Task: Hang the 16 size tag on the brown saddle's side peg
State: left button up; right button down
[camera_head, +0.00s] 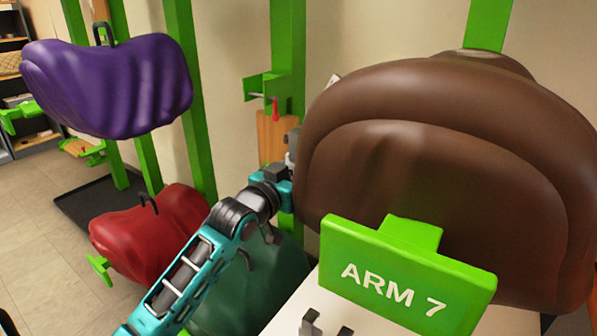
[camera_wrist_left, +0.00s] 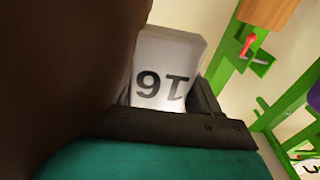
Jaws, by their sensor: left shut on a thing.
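The brown saddle (camera_head: 440,140) fills the right of the head view. It shows as a dark mass at the left of the left wrist view (camera_wrist_left: 60,60). My left gripper (camera_head: 292,145) is at the saddle's left edge, partly hidden behind it. In the left wrist view it is shut on the pale 16 tag (camera_wrist_left: 165,70), whose number reads upside down. The tag lies close beside the saddle's dark side; I cannot tell if they touch. I cannot make out the saddle's side peg. My right gripper is not identifiable in either view.
A green ARM 7 sign (camera_head: 405,275) stands before the brown saddle. A purple saddle (camera_head: 110,85), a red saddle (camera_head: 150,235) and a dark green saddle (camera_head: 255,285) are to the left. A green bracket with a red piece (camera_head: 275,108) is on the post behind.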

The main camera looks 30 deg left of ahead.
pick_arm(q)
jog(key=shift+f, duration=0.1)
jog(key=o, duration=1.2)
jog(key=shift+c, duration=0.2)
jog(key=s+a, duration=0.1)
jog(key=s, duration=1.2)
jog(key=shift+w+f, duration=0.1)
jog(key=s+d+f+g, duration=0.2)
jog(key=s+d+f, duration=0.2)
jog(key=f, duration=0.6)
jog(key=s+d+f+m+g, duration=0.1)
jog(key=s+d+f, duration=0.3)
jog(key=f, duration=0.6)
jog(key=s+d+f+g, duration=0.4)
jog(key=s+f, duration=0.1)
jog(key=f, duration=0.5)
jog(key=shift+d+f+m+h, duration=0.15)
jog(key=shift+d+m+h, duration=0.2)
jog(key=shift+m+h, duration=0.05)
